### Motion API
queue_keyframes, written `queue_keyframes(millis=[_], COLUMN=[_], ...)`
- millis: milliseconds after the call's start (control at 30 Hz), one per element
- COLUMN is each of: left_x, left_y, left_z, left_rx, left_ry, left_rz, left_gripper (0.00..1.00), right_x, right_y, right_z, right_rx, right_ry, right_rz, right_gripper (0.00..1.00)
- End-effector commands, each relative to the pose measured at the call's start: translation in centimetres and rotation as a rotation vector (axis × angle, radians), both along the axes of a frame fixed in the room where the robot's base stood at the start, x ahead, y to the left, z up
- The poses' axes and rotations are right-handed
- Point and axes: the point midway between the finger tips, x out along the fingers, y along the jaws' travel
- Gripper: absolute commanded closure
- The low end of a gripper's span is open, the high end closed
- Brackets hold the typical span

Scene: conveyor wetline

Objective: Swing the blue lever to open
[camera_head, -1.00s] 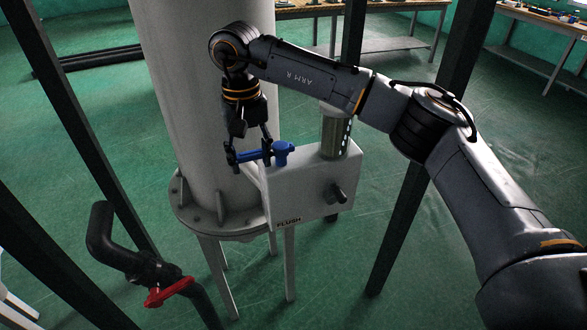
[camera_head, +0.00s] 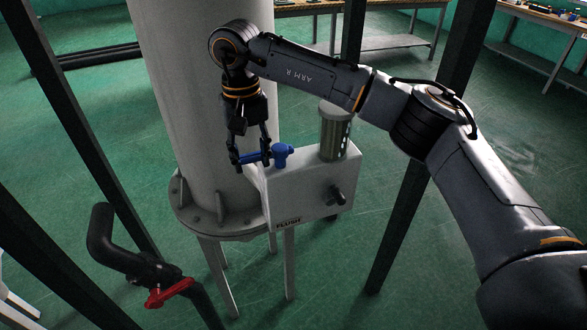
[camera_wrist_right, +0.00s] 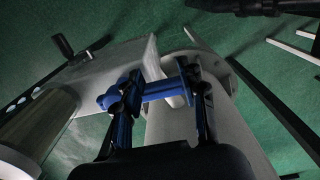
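The blue lever (camera_head: 256,157) sits at the upper left corner of a white box labelled FLUSH (camera_head: 290,205), beside the large grey column. Its round blue hub (camera_head: 282,154) is at its right end in the head view. My right gripper (camera_head: 250,156) points down over the lever, one finger near its outer end and one nearer the hub. In the right wrist view the blue bar (camera_wrist_right: 158,91) spans between the two spread fingers (camera_wrist_right: 160,92). Whether the fingertips press on the lever is unclear. My left gripper is out of view.
A grey column (camera_head: 205,100) with a bolted flange stands directly behind my right gripper. A clear cylinder (camera_head: 335,135) and a black knob (camera_head: 337,195) are on the box. A black pipe with a red handle (camera_head: 168,292) is at lower left. Dark posts flank the space.

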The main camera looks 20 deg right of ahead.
Motion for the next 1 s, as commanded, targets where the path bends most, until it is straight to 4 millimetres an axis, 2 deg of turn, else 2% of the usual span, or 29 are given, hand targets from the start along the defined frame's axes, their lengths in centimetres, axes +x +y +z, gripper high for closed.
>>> queue_keyframes(millis=[33,267,433,1000], left_x=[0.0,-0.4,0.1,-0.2], left_y=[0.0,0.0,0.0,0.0], left_z=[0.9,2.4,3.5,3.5], left_rx=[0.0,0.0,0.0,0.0], left_ry=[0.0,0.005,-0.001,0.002], left_rz=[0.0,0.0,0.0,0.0], left_gripper=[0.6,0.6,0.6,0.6], right_x=[1.2,1.1,0.9,0.8], right_y=[0.0,0.0,0.0,0.0], right_z=[2.7,4.8,6.3,6.3], right_rx=[0.017,0.016,0.012,0.01], right_ry=[-0.056,-0.05,-0.047,-0.042], right_rz=[-0.01,-0.009,-0.008,-0.007], right_gripper=[0.56,0.56,0.56,0.56])
